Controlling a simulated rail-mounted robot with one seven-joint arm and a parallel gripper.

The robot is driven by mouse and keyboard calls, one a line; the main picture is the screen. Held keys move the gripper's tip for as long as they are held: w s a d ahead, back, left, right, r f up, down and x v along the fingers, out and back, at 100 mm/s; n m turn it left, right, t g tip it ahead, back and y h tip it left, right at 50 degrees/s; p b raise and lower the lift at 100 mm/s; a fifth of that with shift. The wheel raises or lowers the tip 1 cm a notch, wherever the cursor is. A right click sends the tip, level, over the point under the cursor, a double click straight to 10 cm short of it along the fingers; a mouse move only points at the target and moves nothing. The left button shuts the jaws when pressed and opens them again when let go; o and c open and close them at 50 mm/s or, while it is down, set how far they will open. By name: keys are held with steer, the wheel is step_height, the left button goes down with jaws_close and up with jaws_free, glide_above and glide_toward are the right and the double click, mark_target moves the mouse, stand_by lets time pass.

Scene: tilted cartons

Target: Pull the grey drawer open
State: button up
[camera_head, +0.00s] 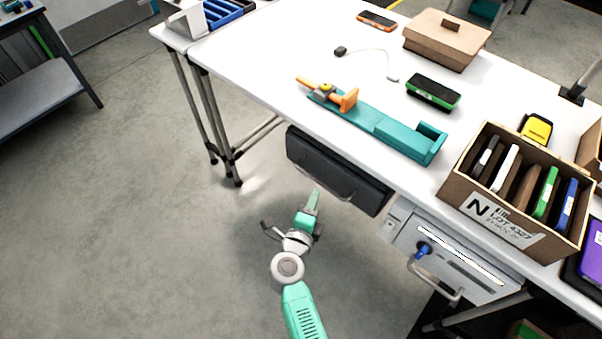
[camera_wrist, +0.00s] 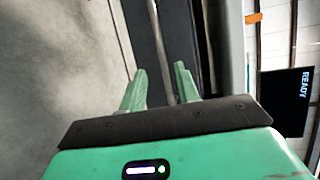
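A dark grey drawer (camera_head: 345,174) hangs under the table's front edge, with a thin bar handle (camera_head: 330,184) across its front. It looks shut. My gripper (camera_head: 315,194) is right in front of this handle. In the wrist view the green fingers (camera_wrist: 159,68) are apart, and the metal bar handle (camera_wrist: 160,30) runs between them against the dark drawer front (camera_wrist: 181,40). I see a gap on both sides of the bar, and the fingers do not appear to clamp it. A second, light grey drawer (camera_head: 465,258) with a bar handle and a blue item is to the right.
The white table (camera_head: 290,60) holds a teal tray (camera_head: 385,132), a brown box (camera_head: 447,38) and an open carton (camera_head: 520,235) with several upright slabs. A dark READY screen (camera_wrist: 287,100) shows at right in the wrist view. The floor (camera_head: 120,210) at left is clear.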

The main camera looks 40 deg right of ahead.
mark_target(320, 184)
steer(key=b+x, duration=0.2)
steer(key=x, duration=0.2)
steer(key=b+x, duration=0.2)
steer(key=x, duration=0.1)
steer(key=shift+w+d+r, duration=0.15)
steer(key=shift+w+d, duration=0.1)
steer(key=shift+d, duration=0.1)
steer(key=shift+c, duration=0.4)
jaws_close()
